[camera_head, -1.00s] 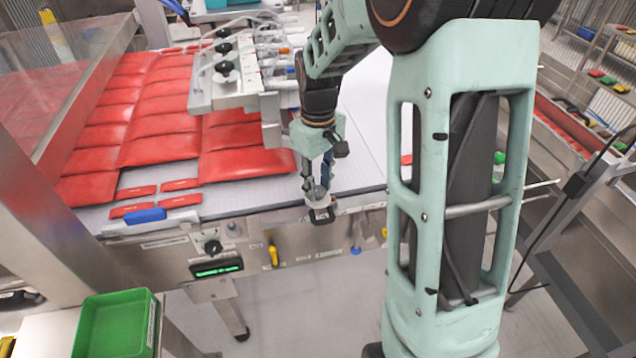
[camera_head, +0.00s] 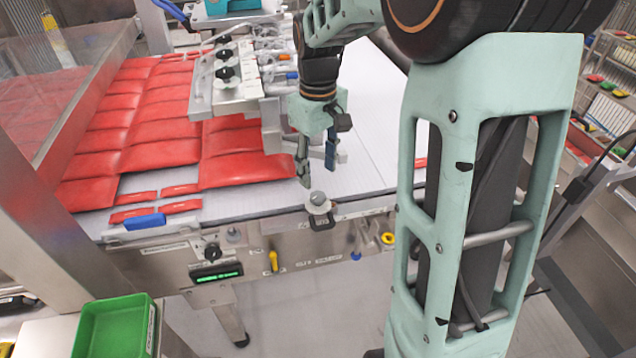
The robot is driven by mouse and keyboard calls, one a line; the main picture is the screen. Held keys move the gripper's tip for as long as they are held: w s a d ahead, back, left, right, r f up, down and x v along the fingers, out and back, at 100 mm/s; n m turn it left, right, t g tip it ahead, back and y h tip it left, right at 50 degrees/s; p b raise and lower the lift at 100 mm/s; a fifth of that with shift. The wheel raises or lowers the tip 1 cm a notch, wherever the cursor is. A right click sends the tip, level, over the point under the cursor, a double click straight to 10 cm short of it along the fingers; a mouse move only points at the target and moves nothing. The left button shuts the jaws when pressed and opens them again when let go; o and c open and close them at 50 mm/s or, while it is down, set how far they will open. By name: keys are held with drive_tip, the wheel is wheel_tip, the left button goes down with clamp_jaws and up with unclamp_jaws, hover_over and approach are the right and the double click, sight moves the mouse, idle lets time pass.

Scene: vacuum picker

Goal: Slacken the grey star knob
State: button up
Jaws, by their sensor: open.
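A grey knob (camera_head: 318,199) stands upright on a dark mount at the front edge of the conveyor; its star shape is too small to make out. My gripper (camera_head: 318,172) points down just above it, fingers apart, with nothing between them. The left finger's tip is close to the knob's upper left; I cannot tell whether it touches. The right finger ends higher, behind and to the right of the knob's top. The knob is largely unhidden.
Red pouches (camera_head: 155,155) cover the left of the conveyor (camera_head: 265,200). A picker head with black knobs (camera_head: 226,73) stands behind. The front rail holds a black knob (camera_head: 212,251), a yellow lever (camera_head: 273,261) and a lit display (camera_head: 216,273). A green bin (camera_head: 113,328) sits lower left.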

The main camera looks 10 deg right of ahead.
wheel_tip(320, 180, up, 5)
drive_tip(key=shift+r, duration=0.2)
idle(0.4)
